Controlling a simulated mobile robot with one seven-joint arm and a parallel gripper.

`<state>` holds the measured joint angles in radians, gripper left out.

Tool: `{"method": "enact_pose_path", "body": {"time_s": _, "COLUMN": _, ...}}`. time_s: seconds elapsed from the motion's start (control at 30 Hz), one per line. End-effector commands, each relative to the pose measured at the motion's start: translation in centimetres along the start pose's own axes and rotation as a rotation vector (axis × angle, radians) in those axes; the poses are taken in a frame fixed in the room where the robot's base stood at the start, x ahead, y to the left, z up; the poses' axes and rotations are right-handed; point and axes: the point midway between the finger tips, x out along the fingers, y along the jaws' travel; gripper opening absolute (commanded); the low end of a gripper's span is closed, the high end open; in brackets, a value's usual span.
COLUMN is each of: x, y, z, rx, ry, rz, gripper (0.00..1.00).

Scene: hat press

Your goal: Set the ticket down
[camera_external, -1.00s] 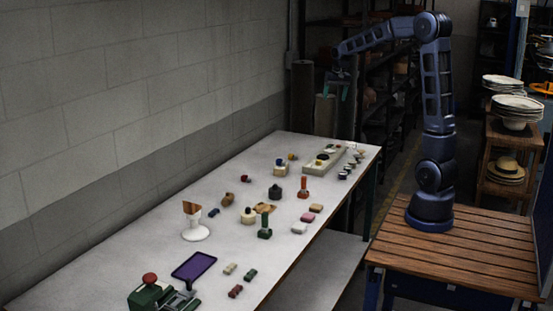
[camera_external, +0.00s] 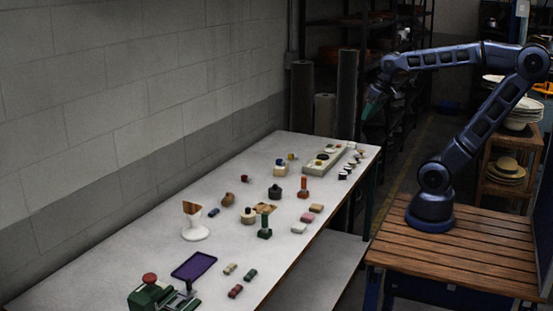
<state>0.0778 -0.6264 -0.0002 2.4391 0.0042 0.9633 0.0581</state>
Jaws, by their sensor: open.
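My gripper (camera_external: 373,106) has green fingers and hangs in the air above and beyond the table's far right end, apart from everything on the table. It is open, and I see nothing in it. I cannot pick out the ticket for sure.
The long white table (camera_external: 120,262) runs along a block wall. Several small blocks, stamps and pots cover its middle. A pale long holder (camera_external: 323,161) lies at the far end. Plates and a hat (camera_external: 505,168) sit on a rack at right. Upright rolls stand behind the table.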

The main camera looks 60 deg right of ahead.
Motion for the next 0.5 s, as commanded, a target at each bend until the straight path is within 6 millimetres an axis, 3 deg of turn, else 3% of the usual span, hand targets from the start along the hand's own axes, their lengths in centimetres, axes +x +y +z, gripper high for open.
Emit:
{"method": "enact_pose_path", "body": {"time_s": 0.1, "x": 0.0, "y": -0.9, "z": 2.9, "rx": -0.069, "ry": 0.019, "rz": -0.014, "gripper": 0.71}}
{"method": "enact_pose_path", "body": {"time_s": 0.2, "x": 0.2, "y": -1.3, "z": 4.4, "rx": -0.108, "ry": 0.028, "rz": -0.021, "gripper": 0.71}}
{"method": "enact_pose_path", "body": {"time_s": 0.5, "x": 0.3, "y": -1.5, "z": 5.5, "rx": -0.136, "ry": 0.034, "rz": -0.026, "gripper": 0.71}}
